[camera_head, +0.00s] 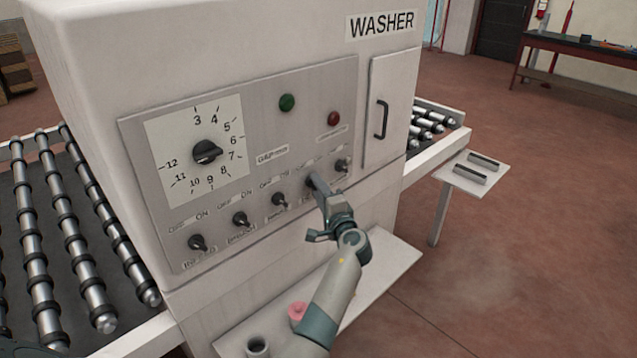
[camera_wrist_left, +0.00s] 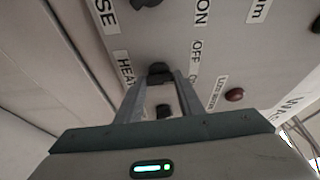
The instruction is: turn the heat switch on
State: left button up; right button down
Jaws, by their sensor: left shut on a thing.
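The washer's control panel (camera_head: 270,222) carries a row of dark switches with OFF and ON labels. My left gripper (camera_head: 315,183) reaches the panel at the switch second from the right, and hides most of it. In the left wrist view my left gripper (camera_wrist_left: 160,80) is shut on the dark knob of the heat switch (camera_wrist_left: 159,68), beside a partly covered HEAT label (camera_wrist_left: 124,66) and an OFF label (camera_wrist_left: 196,50). I cannot tell which way the knob points. My right gripper is out of view.
Neighbouring switches sit close by, on the left (camera_head: 279,200) and right (camera_head: 342,165). A dial (camera_head: 206,152), a green button (camera_head: 287,102) and a red button (camera_head: 334,118) are above.

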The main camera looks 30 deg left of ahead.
pick_arm(q)
jog(key=m+g, duration=0.1)
jog(key=m, duration=0.1)
jog(key=m+g+h, duration=0.1)
jog(key=m, duration=0.1)
jog(key=m+p, duration=0.1)
jog(key=m, duration=0.1)
jog(key=shift+w+r+g, duration=0.1)
jog(key=shift+r+g, duration=0.25)
jog(key=shift+g, duration=0.05)
jog(key=shift+m, duration=0.3)
jog(key=o, duration=1.1)
jog(key=shift+c, duration=0.2)
